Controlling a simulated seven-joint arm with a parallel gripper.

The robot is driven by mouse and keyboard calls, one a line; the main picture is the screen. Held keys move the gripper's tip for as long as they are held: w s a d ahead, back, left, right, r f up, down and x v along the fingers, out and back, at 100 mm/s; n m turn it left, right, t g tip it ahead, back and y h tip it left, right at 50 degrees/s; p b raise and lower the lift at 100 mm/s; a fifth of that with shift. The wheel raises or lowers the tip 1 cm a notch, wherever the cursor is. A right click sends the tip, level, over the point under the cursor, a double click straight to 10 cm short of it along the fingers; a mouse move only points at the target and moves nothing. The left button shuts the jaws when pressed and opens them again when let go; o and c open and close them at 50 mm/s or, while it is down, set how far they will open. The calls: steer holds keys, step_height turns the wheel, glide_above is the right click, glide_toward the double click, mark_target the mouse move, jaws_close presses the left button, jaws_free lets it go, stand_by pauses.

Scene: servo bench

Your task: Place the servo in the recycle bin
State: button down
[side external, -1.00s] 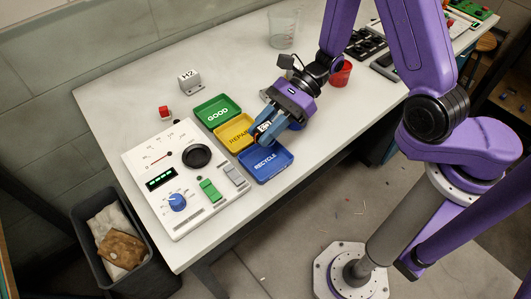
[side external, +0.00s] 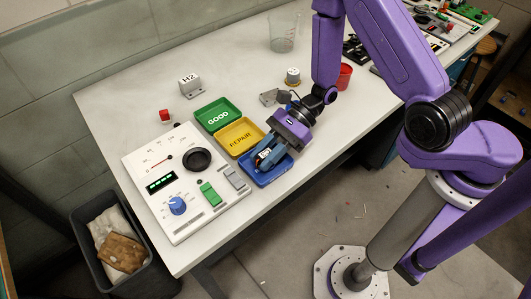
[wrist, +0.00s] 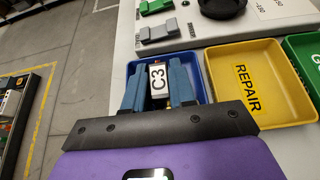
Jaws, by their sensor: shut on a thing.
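The servo (wrist: 157,80) is a small block with a white label reading C3. My gripper (wrist: 157,85) is shut on it, with a blue finger on either side. In the side external view my gripper (side external: 266,158) is low over the blue recycle bin (side external: 277,177), and the servo (side external: 264,154) shows only partly between the fingers. In the wrist view the servo and fingers lie within the outline of the blue bin (wrist: 205,72). I cannot tell whether the servo touches the bin floor. The RECYCLE lettering is hidden by my gripper.
The yellow REPAIR bin (side external: 240,136) stands beside the blue bin, with the green GOOD bin (side external: 217,114) beyond it. A white test panel (side external: 185,180) lies to the left. A grey block marked H2 (side external: 190,86), a beaker (side external: 283,32) and a red cup (side external: 344,76) stand farther back.

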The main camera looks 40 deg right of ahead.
mark_target(266, 152)
steer(key=shift+f, duration=0.1)
steer(key=c, duration=0.9)
jaws_free()
steer(key=v, duration=0.3)
steer(key=shift+r, duration=3.65)
